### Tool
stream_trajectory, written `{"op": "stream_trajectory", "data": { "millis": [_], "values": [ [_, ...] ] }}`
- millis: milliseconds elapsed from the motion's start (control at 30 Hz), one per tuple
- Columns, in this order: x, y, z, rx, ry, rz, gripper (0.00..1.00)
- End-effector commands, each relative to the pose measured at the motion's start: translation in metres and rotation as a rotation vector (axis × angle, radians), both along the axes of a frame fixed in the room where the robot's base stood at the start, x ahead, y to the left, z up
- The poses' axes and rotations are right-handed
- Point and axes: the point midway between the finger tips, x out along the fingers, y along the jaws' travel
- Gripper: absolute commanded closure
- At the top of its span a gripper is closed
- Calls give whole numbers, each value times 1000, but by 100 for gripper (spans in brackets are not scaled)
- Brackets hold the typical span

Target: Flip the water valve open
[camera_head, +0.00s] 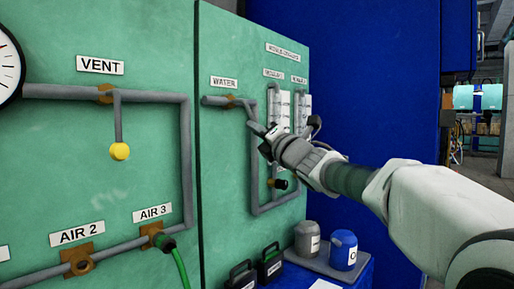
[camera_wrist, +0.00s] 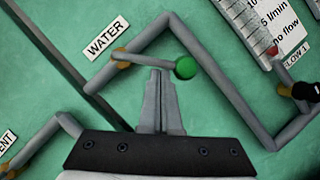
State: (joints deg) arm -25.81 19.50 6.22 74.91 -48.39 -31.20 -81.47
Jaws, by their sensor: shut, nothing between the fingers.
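The water valve has a brass body (camera_wrist: 120,57) on the grey pipe beside the WATER label (camera_wrist: 104,40). Its grey lever (camera_wrist: 148,63) ends in a green knob (camera_wrist: 184,67) and slants away from the pipe at an angle. My gripper (camera_wrist: 160,76) is shut and empty, its fingertips right at the lever close to the knob; whether they touch it I cannot tell. In the head view the valve body (camera_head: 230,102) shows left of my gripper (camera_head: 260,130), which hides the knob.
A flow gauge (camera_wrist: 262,30) and a black knob (camera_wrist: 305,90) are to the right in the wrist view. The VENT lever with a yellow knob (camera_head: 120,151) hangs on the left panel. Grey and blue canisters (camera_head: 343,250) stand below my arm.

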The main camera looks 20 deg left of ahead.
Motion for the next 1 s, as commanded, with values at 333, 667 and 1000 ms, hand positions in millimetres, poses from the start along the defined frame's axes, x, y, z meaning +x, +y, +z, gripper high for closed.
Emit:
{"op": "stream_trajectory", "data": {
  "millis": [333,667,1000],
  "values": [
    [22,-7,8,-92,-319,-3,100],
    [35,-10,25,-173,-596,-3,100],
    [40,-12,36,-204,-706,-2,100]
  ]
}}
